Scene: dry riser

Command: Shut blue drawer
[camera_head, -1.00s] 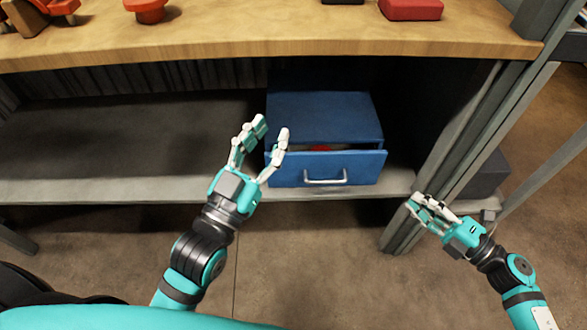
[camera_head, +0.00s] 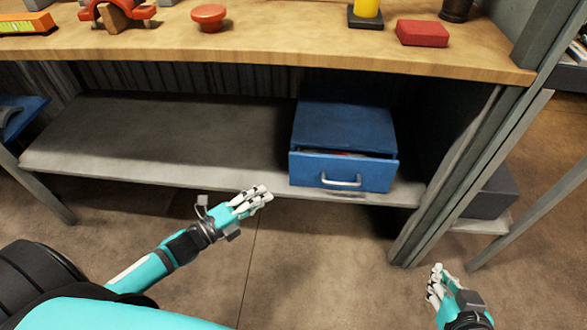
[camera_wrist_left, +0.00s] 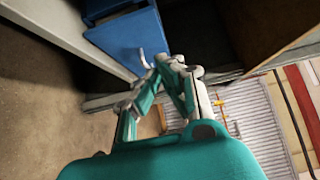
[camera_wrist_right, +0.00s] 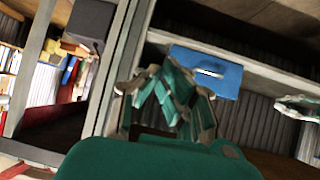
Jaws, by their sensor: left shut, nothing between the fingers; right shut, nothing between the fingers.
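The blue drawer (camera_head: 342,172) sits in a blue cabinet (camera_head: 345,124) on the grey lower shelf, its front pulled a little way out with a narrow gap on top. Its silver handle (camera_head: 341,182) faces me. The drawer also shows in the left wrist view (camera_wrist_left: 140,40) and the right wrist view (camera_wrist_right: 207,72). My left gripper (camera_head: 262,194) is shut and empty, left of the drawer and in front of the shelf edge, apart from it. My right gripper (camera_head: 437,275) is shut and empty, low at the right, away from the drawer.
The wooden worktop (camera_head: 270,45) above holds a red block (camera_head: 422,33), a round red knob-like piece (camera_head: 208,17) and a yellow item (camera_head: 367,8). A grey metal post (camera_head: 470,165) stands right of the cabinet. The shelf left of the cabinet is bare.

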